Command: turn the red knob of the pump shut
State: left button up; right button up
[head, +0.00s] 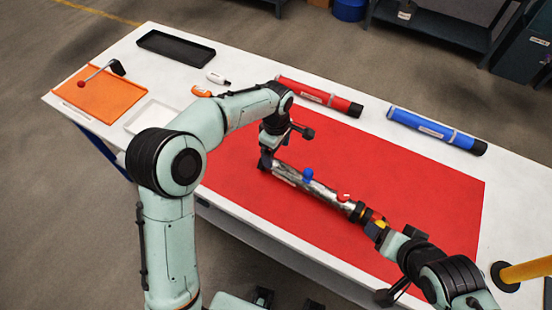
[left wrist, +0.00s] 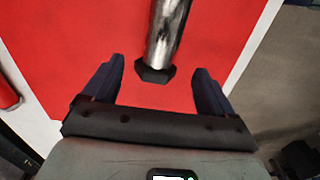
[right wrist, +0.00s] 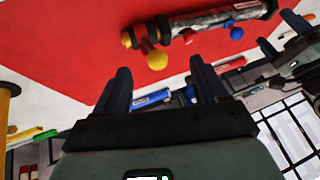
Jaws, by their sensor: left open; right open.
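The pump (head: 325,193) is a silver tube lying on the red mat (head: 430,190), with a blue knob (head: 308,174) and the red knob (head: 344,198) on it. A yellow knob (head: 380,224) is at its right end. My left gripper (head: 267,160) is open at the pump's left end; in the left wrist view the black hex end (left wrist: 155,72) lies between the fingertips, not clamped. My right gripper (right wrist: 160,75) is open and empty near the yellow-knob end. The right wrist view also shows the red knob (right wrist: 190,37), beyond the fingers.
A red tube (head: 318,96) and a blue tube (head: 436,130) lie along the table's far edge. An orange tray (head: 100,95), a black tray (head: 176,47) and a white tray (head: 150,115) are at the left. A yellow post (head: 525,270) stands at the right.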

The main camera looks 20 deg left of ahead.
aim_at(343, 197)
jog(key=k+l, duration=0.25)
jog(key=k, duration=0.2)
jog(key=k+l, duration=0.3)
jog(key=k, duration=0.2)
